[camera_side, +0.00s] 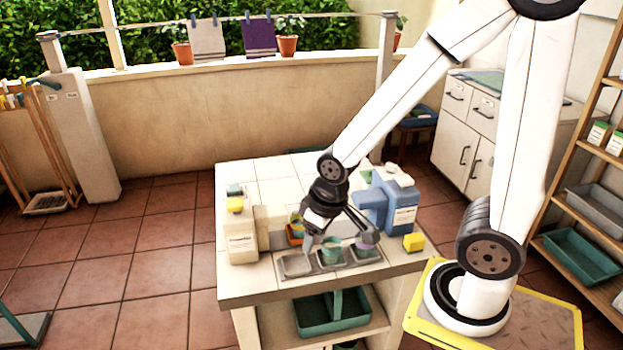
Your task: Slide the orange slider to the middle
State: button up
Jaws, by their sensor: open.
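A small orange thing (295,234) shows on the white-tiled worktop (240,283), left of my gripper and behind a grey tray. Its shape is partly hidden, and I cannot tell whether it is the orange slider. No slider track can be made out. My gripper (339,243) points down over the grey tray (294,265), with its fingers spread wide. A teal cup-like thing (331,249) shows between the fingers. I cannot tell whether the fingers touch anything. A purplish round thing (364,250) sits by the right finger.
A yellow block (413,242) lies near the right edge. The worktop's front left corner is clear.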

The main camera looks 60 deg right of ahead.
jog(key=shift+w+d, duration=0.15)
jog(key=shift+w, duration=0.2)
jog(key=shift+c, duration=0.3)
jog(key=w+d+f+n+g, duration=0.1)
jog(key=w+d+f+n, duration=0.25)
jog(key=w+d, duration=0.75)
jog(key=w+d+f+n, duration=0.1)
jog(key=w+d+f, duration=0.1)
jog(key=d, duration=0.1)
jog(key=w+d+f+n+g, duration=0.1)
jog(key=w+d+f+n, duration=0.1)
jog(key=w+d, duration=0.1)
jog(key=w+d+f+n, duration=0.2)
jog(key=w+d, duration=0.1)
jog(key=d, duration=0.1)
jog(key=shift+w+d+g, duration=0.1)
jog(key=shift+d+g, duration=0.1)
jog(key=shift+g, duration=0.1)
jog(key=shift+d+f+n, duration=0.25)
jog(key=shift+d, duration=0.15)
jog(key=shift+w+f, duration=0.1)
jog(key=shift+f, duration=3.75)
